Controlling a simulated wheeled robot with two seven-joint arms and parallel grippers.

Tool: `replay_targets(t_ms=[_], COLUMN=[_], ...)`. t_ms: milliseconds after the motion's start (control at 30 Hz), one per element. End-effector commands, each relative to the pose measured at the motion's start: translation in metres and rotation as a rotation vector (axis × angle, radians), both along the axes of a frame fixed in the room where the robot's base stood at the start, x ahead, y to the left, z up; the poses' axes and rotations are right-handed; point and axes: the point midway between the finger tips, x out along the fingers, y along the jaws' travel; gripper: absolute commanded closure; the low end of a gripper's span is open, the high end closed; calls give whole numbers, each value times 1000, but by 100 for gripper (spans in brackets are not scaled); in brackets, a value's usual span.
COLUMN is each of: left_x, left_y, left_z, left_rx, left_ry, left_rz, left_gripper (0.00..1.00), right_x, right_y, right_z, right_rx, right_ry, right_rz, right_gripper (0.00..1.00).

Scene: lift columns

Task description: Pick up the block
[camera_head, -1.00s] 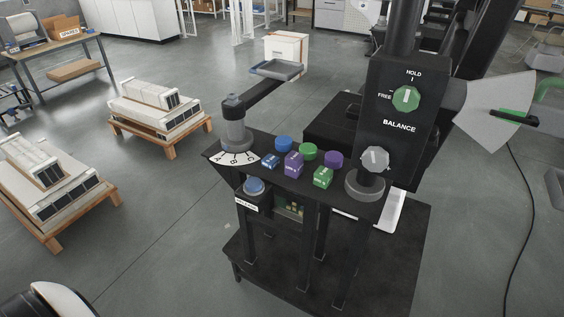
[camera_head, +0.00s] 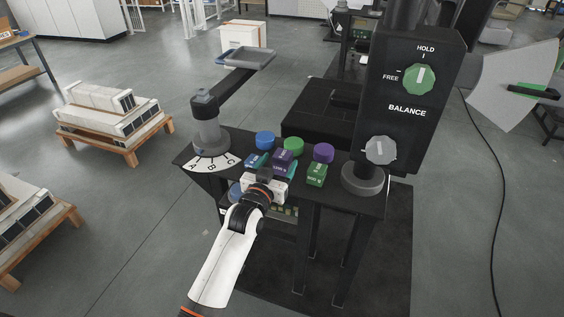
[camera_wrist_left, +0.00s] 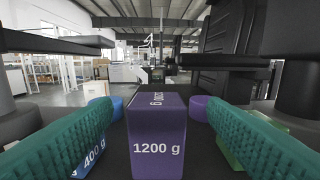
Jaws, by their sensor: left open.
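A purple block (camera_head: 282,156) marked 1200 g stands upright on the black bench, between a blue block (camera_head: 256,160) and a green block (camera_head: 316,174). My left gripper (camera_head: 271,174) is open at the front of the purple block and partly hides the blocks' lower parts. In the left wrist view the purple block (camera_wrist_left: 158,145) sits centred in the gap between the teal fingers. I see no finger touching it, and cannot tell how far the fingertips reach along its sides. The blue block (camera_wrist_left: 93,154), marked 400 g, is partly behind the left finger. My right gripper is not in view.
Blue (camera_head: 265,139), green (camera_head: 293,145) and purple (camera_head: 323,152) round pieces stand just behind the blocks. A pivot post with a tray arm (camera_head: 208,130) is at left; a BALANCE panel (camera_head: 412,95) with knobs rises at right.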

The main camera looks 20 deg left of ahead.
Motion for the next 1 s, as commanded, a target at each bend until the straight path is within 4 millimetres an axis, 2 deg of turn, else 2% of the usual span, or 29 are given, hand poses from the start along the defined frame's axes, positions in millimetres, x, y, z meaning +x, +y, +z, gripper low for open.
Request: replay_targets(t_ms=[233, 533, 867, 1000], left_x=[18, 56, 62, 62], left_y=[-1, -2, -3, -3], left_z=[0, -4, -5, -5], left_rx=[0, 1, 1, 1], left_ry=[0, 1, 0, 0], left_rz=[0, 0, 0, 0], left_gripper=[33, 33, 33, 54], right_x=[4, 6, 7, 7], right_y=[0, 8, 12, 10], right_z=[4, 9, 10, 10], right_rx=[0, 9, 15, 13], right_ry=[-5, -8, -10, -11], right_rz=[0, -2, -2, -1], right_gripper=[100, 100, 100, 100])
